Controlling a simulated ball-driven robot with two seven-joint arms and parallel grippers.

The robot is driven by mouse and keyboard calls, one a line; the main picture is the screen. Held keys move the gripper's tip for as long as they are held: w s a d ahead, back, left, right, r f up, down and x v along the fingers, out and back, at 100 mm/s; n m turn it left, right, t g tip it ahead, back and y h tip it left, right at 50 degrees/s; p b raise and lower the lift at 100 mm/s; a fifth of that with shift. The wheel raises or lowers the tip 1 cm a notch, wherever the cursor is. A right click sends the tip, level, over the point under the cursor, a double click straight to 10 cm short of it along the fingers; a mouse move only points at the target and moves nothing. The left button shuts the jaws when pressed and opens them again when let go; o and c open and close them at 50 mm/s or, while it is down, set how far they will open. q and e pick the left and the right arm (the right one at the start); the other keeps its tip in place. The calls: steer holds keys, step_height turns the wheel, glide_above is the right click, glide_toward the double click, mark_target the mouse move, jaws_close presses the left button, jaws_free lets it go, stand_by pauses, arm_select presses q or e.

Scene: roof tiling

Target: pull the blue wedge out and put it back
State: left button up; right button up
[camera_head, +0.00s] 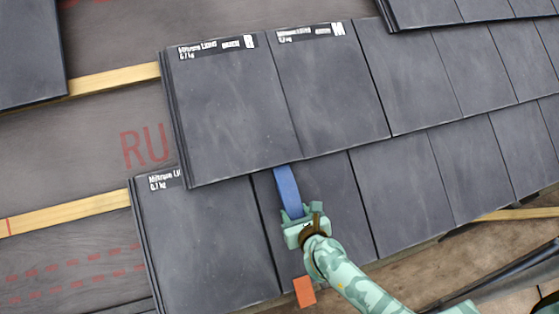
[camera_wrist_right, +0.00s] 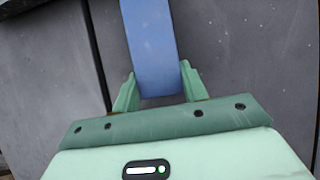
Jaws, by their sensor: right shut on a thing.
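The blue wedge (camera_head: 287,189) is a long flat strip in the head view. Its upper end meets the lower edge of an upper-row tile (camera_head: 237,115), and whether it reaches under that tile is hidden. My right gripper (camera_head: 296,214) is shut on the wedge's lower end, above the lower tile row. In the right wrist view the wedge (camera_wrist_right: 151,40) runs up from between the two green fingers of my right gripper (camera_wrist_right: 154,84). My left gripper is not in view.
Dark tiles (camera_head: 405,190) overlap in rows across the roof. An orange piece (camera_head: 304,291) lies near the lower tile edge, below my right gripper. Wooden battens (camera_head: 70,212) and grey underlay (camera_head: 70,150) are bare at the left.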

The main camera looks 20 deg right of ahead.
steer(key=shift+s+d+f+b, duration=0.1)
steer(key=shift+s+f+b, duration=0.45)
steer(key=shift+s, duration=0.45)
steer(key=shift+s+f+b, duration=0.35)
steer(key=shift+s+f, duration=0.3)
steer(key=shift+s, duration=0.3)
steer(key=shift+s+d+f+b, duration=0.1)
steer(key=shift+s+f+b, duration=0.45)
steer(key=shift+s, duration=0.45)
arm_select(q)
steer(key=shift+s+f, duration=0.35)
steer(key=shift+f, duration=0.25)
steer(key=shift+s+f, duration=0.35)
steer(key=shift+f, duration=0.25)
arm_select(e)
steer(key=shift+s+r+p, duration=0.15)
steer(key=shift+r+p, duration=0.25)
steer(key=shift+p, duration=0.1)
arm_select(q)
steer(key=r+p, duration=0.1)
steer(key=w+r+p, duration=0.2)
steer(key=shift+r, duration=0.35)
arm_select(e)
steer(key=s+r, duration=0.2)
steer(key=r, duration=0.1)
steer(key=shift+s+r, duration=0.15)
steer(key=shift+r, duration=0.1)
